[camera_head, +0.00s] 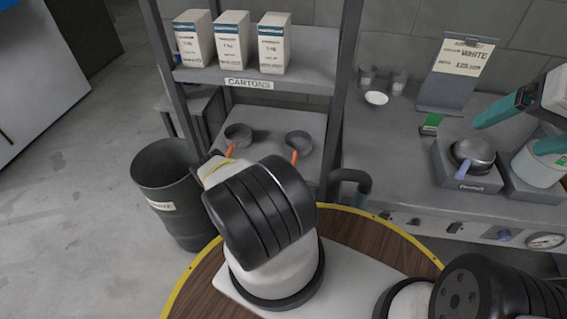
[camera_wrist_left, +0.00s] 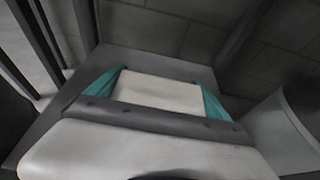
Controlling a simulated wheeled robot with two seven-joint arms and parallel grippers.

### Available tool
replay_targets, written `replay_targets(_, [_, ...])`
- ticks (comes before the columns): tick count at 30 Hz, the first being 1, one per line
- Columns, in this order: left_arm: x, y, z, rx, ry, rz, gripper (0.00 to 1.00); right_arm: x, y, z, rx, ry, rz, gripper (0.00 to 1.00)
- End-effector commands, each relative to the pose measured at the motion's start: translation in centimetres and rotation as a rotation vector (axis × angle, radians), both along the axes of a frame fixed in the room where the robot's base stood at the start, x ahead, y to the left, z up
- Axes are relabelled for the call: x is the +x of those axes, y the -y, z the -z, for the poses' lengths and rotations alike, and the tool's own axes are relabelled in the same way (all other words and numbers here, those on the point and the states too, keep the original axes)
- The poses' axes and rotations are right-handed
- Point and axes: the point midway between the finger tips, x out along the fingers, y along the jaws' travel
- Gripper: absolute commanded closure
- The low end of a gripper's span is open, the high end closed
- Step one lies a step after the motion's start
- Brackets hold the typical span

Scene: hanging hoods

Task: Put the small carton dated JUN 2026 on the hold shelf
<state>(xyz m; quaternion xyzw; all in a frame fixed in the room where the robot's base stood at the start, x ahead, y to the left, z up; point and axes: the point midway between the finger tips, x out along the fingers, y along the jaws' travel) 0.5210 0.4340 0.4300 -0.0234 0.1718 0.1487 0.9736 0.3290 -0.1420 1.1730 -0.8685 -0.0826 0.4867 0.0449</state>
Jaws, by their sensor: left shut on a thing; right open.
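Three white cartons with teal tops, a left one (camera_head: 194,38), a middle one (camera_head: 232,39) and a right one (camera_head: 273,42), stand on the upper shelf labelled CARTONS (camera_head: 315,77). Their dates are too small to read. My left gripper (camera_wrist_left: 160,94) is shut on a pale box-shaped carton (camera_wrist_left: 158,91), its teal fingers on both sides; no date shows on the visible face. In the head view my left arm hides this gripper and its carton. My right gripper (camera_head: 508,135) is open and empty above the right counter. I cannot make out a shelf labelled hold.
Two dark pans with orange handles (camera_head: 238,134) (camera_head: 299,143) lie on the lower shelf. A grey bin (camera_head: 166,187) stands left. Floor at left is clear.

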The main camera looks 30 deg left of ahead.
Motion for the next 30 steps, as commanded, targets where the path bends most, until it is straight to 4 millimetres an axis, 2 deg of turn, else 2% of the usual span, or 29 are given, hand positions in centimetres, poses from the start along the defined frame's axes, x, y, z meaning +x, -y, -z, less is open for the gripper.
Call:
replay_targets(6, [0.1,0.0,1.7,0.003,0.006,0.000,0.82,0.0,0.0,0.0,0.000,0.000,0.000,0.16])
replay_targets(15, [0.2,-0.1,2.0,0.003,0.006,0.000,0.82,0.0,0.0,0.0,0.000,0.000,0.000,0.16])
replay_targets(16, [0.0,0.0,2.2,0.000,0.002,0.001,0.05,0.0,0.0,0.0,0.000,0.000,0.000,0.16])
replay_targets(17, [0.0,0.0,2.2,0.000,0.002,0.001,0.00,0.0,0.0,0.0,0.000,0.000,0.000,0.16])
replay_targets(26, [-0.2,0.0,2.1,-0.001,0.002,0.001,0.00,0.0,0.0,0.0,0.000,0.000,0.000,0.16])
replay_targets(30, [-1.6,0.5,1.6,-0.002,0.000,0.000,0.00,0.0,0.0,0.0,0.000,0.000,0.000,0.16])
